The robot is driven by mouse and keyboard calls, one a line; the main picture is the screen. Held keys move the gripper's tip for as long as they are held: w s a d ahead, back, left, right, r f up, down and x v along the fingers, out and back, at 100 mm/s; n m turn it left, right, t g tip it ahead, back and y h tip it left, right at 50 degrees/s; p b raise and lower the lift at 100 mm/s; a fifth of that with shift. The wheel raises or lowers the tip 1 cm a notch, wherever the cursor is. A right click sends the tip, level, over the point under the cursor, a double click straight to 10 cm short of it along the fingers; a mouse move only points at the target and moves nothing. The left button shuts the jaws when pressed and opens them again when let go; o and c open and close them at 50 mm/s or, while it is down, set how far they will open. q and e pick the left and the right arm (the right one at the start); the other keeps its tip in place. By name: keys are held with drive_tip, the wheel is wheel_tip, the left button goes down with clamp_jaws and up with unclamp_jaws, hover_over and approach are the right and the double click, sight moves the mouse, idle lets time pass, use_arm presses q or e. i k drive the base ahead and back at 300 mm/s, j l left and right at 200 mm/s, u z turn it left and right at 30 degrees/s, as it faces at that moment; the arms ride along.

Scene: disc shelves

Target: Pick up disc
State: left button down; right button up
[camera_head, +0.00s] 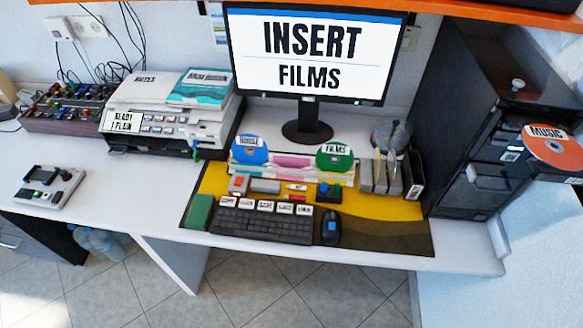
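A green disc (334,163) with a white label that seems to read FILMS stands upright in a desk rack (290,172) below the monitor. A blue disc (249,156) with a small white label stands to its left in the same rack. An orange disc (556,151) labelled MUSIC lies tilted over a dark object at the right edge, beside the black cabinet. The monitor (312,50) reads INSERT FILMS. Neither of my grippers is in view.
The printer (165,118) stands left of the monitor. A keyboard (262,224), mouse (331,228) and several small blocks lie on the yellow and dark mat. The black drawer cabinet (480,120) bounds the right. The white desk left of the mat is mostly clear.

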sight(550, 145)
drive_tip(key=j+z, duration=0.15)
drive_tip(key=z, duration=2)
